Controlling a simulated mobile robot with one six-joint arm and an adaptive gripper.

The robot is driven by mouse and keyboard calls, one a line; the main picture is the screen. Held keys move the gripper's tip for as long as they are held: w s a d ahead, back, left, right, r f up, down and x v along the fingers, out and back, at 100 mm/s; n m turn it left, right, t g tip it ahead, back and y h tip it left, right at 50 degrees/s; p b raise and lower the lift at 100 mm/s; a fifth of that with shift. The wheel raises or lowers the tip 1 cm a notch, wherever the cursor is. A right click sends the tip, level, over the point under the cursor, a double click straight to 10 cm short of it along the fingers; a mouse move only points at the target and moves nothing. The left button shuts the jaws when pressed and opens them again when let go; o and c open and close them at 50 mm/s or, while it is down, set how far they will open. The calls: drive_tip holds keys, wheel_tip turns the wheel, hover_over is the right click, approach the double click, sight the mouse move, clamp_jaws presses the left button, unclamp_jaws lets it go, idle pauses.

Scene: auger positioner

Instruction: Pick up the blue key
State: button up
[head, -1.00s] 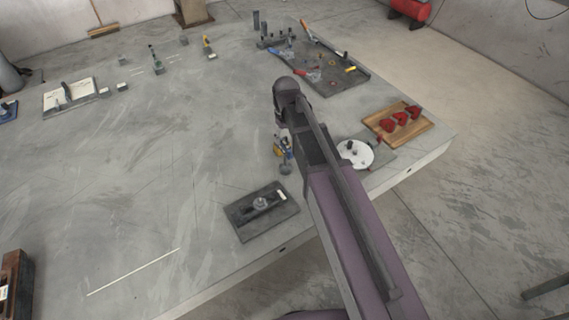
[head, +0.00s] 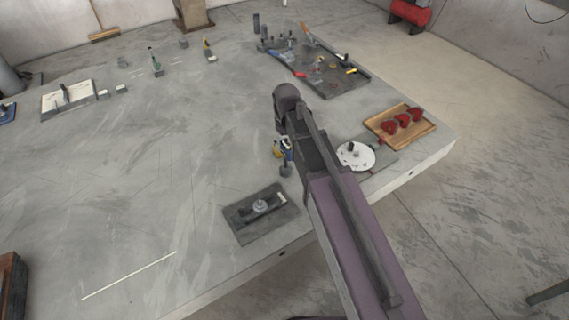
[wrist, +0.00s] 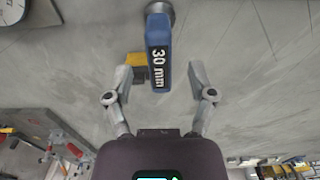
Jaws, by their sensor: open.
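The blue key (wrist: 160,45) carries a white "30 mm" label on a dark patch and stands out between my fingers in the wrist view. Its upper end meets a round grey piece (wrist: 161,12). My gripper (wrist: 159,70) is open, with one finger on each side of the key and a visible gap at both sides. A yellow piece (wrist: 136,62) shows behind the key, near the left finger. In the head view my fingers are hidden behind my arm.
A white round disc (head: 350,160) and a wooden tray (head: 428,129) with red pieces are to the right. A dark plate (head: 245,231) with a silver knob lies nearer. A dark tool tray (head: 340,88) is further back. The table's left middle is clear.

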sight(286, 160)
drive_tip(key=shift+f+b, duration=1.65)
drive_tip(key=shift+f, duration=0.35)
clamp_jaws()
